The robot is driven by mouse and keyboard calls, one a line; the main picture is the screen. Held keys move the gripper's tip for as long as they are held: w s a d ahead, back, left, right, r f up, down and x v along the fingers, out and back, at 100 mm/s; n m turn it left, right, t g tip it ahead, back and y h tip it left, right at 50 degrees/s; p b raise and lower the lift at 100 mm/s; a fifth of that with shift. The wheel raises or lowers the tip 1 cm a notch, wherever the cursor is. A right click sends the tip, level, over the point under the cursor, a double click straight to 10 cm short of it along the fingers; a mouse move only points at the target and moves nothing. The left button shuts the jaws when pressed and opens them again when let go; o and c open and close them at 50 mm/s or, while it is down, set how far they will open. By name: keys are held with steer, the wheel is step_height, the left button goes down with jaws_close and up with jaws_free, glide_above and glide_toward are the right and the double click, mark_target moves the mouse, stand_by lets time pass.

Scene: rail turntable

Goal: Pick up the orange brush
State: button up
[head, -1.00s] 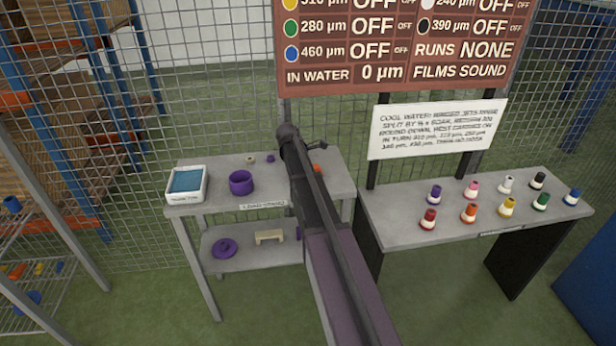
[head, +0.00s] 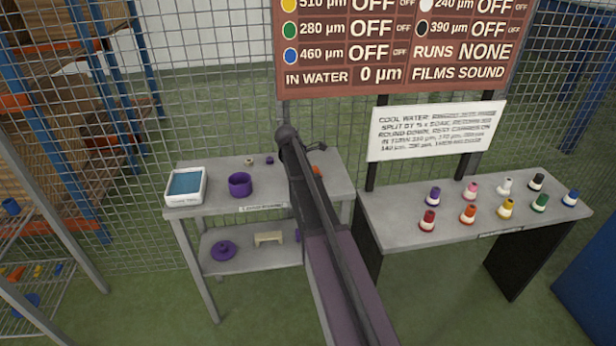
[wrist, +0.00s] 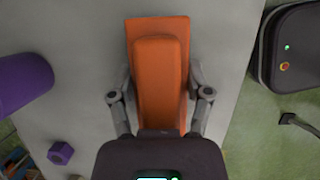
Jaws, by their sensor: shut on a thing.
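The orange brush (wrist: 160,80) fills the middle of the wrist view, a long orange block over a wider flat orange part. My gripper (wrist: 160,92) has one finger against each long side of it and is shut on it. The brush lies over the grey shelf top in that view; I cannot tell whether it touches the surface. In the head view my arm hides most of it, and only a small orange bit (head: 317,170) shows beside the arm. My fingertips are hidden there.
On the same grey table (head: 215,200) stand a white tray with blue inside (head: 186,186) and a purple cup (head: 240,185). A purple lidded piece (head: 223,250) is on the lower shelf. Several coloured cones stand on the right table (head: 400,230). A mesh fence is behind.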

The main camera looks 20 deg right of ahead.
steer(key=shift+r, duration=0.15)
step_height(320, 180, up, 4)
steer(key=p, duration=0.4)
steer(key=shift+f, duration=0.2)
steer(key=s+d+r+p, duration=0.1)
steer(key=s+d, duration=0.1)
steer(key=s, duration=1.3)
steer(key=shift+s+d, duration=0.2)
steer(key=shift+s, duration=0.2)
steer(key=o, duration=0.6)
steer(key=shift+c, duration=0.2)
steer(key=c, duration=0.4)
step_height(320, 180, up, 5)
steer(key=p, duration=0.5)
steer(key=shift+r, duration=0.15)
